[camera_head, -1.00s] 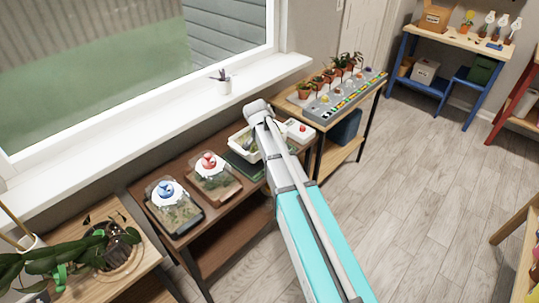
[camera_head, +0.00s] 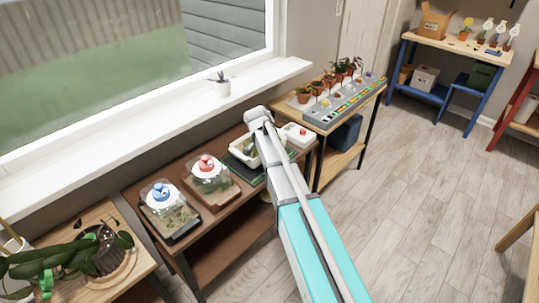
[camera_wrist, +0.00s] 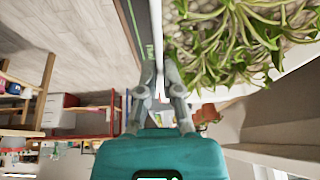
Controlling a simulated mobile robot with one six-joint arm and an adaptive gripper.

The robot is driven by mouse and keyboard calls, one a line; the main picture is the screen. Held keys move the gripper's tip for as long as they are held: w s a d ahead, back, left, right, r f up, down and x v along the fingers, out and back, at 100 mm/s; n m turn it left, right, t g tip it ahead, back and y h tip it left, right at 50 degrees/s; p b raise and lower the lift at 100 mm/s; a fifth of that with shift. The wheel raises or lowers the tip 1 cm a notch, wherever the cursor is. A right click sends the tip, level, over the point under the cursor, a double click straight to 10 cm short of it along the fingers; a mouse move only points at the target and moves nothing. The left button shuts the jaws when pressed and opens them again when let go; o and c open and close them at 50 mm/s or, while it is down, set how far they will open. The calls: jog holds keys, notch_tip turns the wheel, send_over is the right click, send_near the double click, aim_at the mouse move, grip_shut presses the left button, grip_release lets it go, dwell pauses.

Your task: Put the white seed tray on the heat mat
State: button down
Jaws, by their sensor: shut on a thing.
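The white seed tray (camera_head: 233,151) holds green plants and pebbles and is at the right part of the brown bench, partly hidden by my arm. In the wrist view its white rim (camera_wrist: 157,35) runs up between my fingers, with leafy plants to the right. My gripper (camera_wrist: 160,88) is shut on this rim. The heat mat (camera_head: 241,172) is a dark flat sheet on the bench, showing below the tray. Its dark surface with a green edge line also shows in the wrist view (camera_wrist: 141,20). I cannot tell whether the tray touches the mat.
Clear-domed trays with a red knob (camera_head: 207,162) and a blue knob (camera_head: 161,191) stand left on the bench. A white box with a red button (camera_head: 298,135) is to the right. Beyond it is a wooden table (camera_head: 322,125) with pots. The window sill (camera_head: 150,125) runs behind.

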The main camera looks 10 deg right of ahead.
jog(key=shift+w+d+f+b, duration=0.1)
jog(key=shift+w+f+b, duration=0.45)
jog(key=shift+f+b, duration=0.15)
jog(key=shift+s+f+b, duration=0.1)
jog(key=shift+f+b, duration=1.2)
jog(key=shift+f, duration=0.15)
jog(key=c, duration=0.8)
grip_release()
jog(key=shift+r, duration=0.25)
jog(key=p+v, duration=1.1)
jog(key=v, duration=0.1)
jog(key=shift+d, duration=0.1)
